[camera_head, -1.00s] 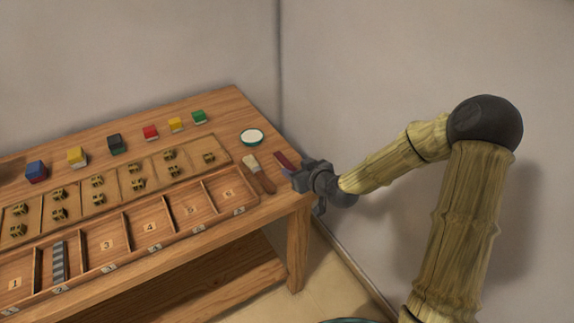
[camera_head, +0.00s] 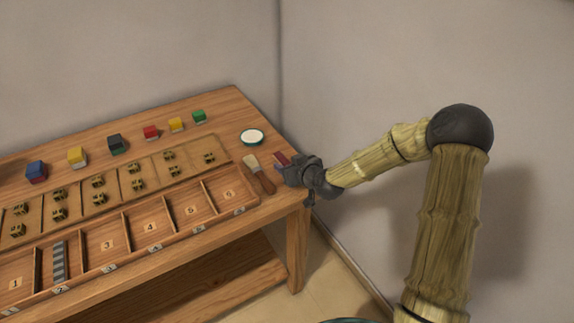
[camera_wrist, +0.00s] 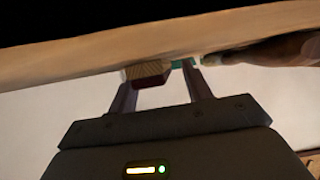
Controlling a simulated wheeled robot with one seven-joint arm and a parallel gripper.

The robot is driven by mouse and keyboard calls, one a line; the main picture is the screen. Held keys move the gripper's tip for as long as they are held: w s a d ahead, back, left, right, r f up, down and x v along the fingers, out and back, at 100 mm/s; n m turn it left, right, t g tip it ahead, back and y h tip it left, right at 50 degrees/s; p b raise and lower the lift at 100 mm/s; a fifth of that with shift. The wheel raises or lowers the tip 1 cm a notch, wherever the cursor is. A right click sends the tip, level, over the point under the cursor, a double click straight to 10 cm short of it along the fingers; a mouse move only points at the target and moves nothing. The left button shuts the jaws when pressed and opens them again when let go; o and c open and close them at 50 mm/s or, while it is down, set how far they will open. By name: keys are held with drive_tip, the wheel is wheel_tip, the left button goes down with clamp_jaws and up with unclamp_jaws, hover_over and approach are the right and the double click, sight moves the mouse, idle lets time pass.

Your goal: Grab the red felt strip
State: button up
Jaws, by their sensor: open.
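The red felt strip (camera_head: 281,159) lies on the table near its right end, beside the brush. My gripper (camera_head: 291,170) is at the table's right edge, next to the strip and partly covering its near end. In the wrist view, the two fingers of my gripper (camera_wrist: 158,82) are spread apart. A dark red piece (camera_wrist: 152,83), which looks like the strip's end, shows between the fingertips. I cannot tell whether the fingers touch it.
A brush (camera_head: 261,178) lies just left of the strip; its handle (camera_wrist: 275,49) shows at right in the wrist view. A white dish (camera_head: 252,137) stands behind it. A numbered wooden tray (camera_head: 177,224) fills the table's front. Coloured blocks stand along the back.

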drive_tip(key=c, duration=1.1)
drive_tip(key=shift+o, duration=0.2)
wheel_tip(320, 180, up, 10)
drive_tip(key=shift+p, duration=0.45)
